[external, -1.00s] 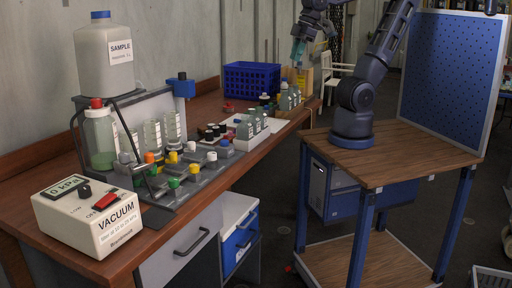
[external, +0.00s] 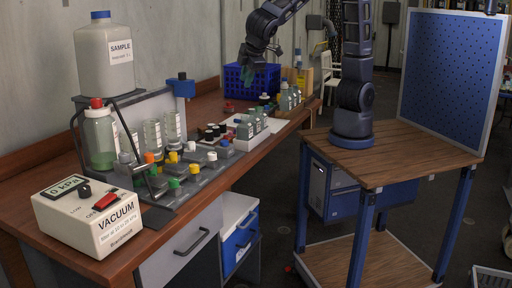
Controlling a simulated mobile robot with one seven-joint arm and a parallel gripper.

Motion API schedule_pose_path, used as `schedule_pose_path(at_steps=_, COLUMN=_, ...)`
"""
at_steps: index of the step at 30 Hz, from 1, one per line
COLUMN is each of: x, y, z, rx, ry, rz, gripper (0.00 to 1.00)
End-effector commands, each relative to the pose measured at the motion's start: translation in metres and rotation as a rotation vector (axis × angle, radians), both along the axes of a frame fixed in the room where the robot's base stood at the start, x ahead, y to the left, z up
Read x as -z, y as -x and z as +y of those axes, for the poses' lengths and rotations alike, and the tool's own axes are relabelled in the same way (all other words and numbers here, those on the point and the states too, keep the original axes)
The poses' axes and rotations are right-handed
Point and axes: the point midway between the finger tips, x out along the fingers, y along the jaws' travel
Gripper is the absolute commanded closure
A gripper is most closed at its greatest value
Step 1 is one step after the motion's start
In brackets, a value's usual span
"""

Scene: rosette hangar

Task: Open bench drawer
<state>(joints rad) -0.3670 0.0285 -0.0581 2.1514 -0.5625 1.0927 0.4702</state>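The bench drawer (external: 178,258) is the grey front under the wooden bench top, with a dark bar handle (external: 192,241). It looks shut, flush under the bench edge. My gripper (external: 247,76) hangs from my arm above the back part of the bench, in front of the blue crate (external: 262,80). It is well above and far from the drawer handle. The fingers are small and dark in this view, so whether they are open or shut is unclear.
A vacuum unit (external: 88,215), a manifold with coloured knobs (external: 185,172) and a sample jug (external: 106,58) crowd the bench's near end. A blue-fronted cabinet (external: 240,232) sits beside the drawer. Floor between bench and my cart is clear.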

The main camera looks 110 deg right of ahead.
Motion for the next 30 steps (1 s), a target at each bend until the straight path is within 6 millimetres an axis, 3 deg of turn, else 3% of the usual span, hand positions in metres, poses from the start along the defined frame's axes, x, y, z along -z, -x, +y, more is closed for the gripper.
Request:
schedule_pose_path(at_steps=15, x=0.089, y=-0.098, z=0.080, rx=-0.099, ry=0.279, rz=-0.001, gripper=0.76)
schedule_pose_path(at_steps=30, x=0.204, y=-0.161, z=0.180, rx=-0.252, ry=0.533, rz=-0.095, gripper=0.76)
